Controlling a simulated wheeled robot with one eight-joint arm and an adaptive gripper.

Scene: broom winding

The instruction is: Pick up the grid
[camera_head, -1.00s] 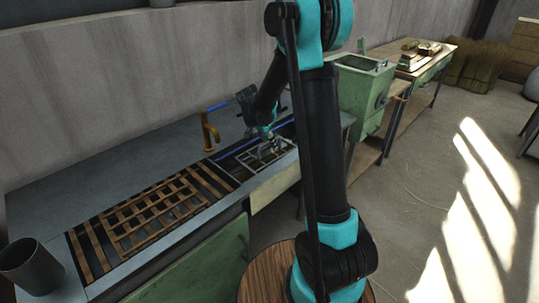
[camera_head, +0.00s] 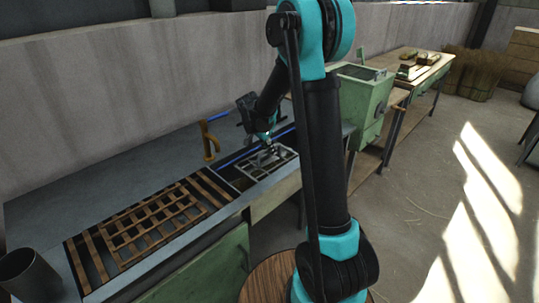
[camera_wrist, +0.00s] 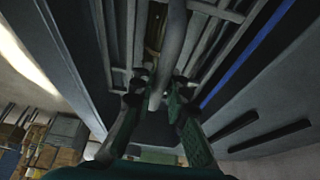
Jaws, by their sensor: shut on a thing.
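A light grey metal grid (camera_head: 283,155) is at the sink basin, right of the tap, in the head view. My gripper (camera_head: 268,147) is above it with its fingers at the grid's upper bars. In the wrist view, the fingers of my gripper (camera_wrist: 158,98) are shut on a round grey bar (camera_wrist: 172,50) of the grid. More grid bars show behind the fingers. I cannot tell how far the grid is from the basin floor.
A slatted wooden rack (camera_head: 150,220) lies in the counter to the left. An ochre tap (camera_head: 209,142) stands behind the basin. A dark cup (camera_head: 30,277) is at the near left. A green machine (camera_head: 361,100) stands to the right.

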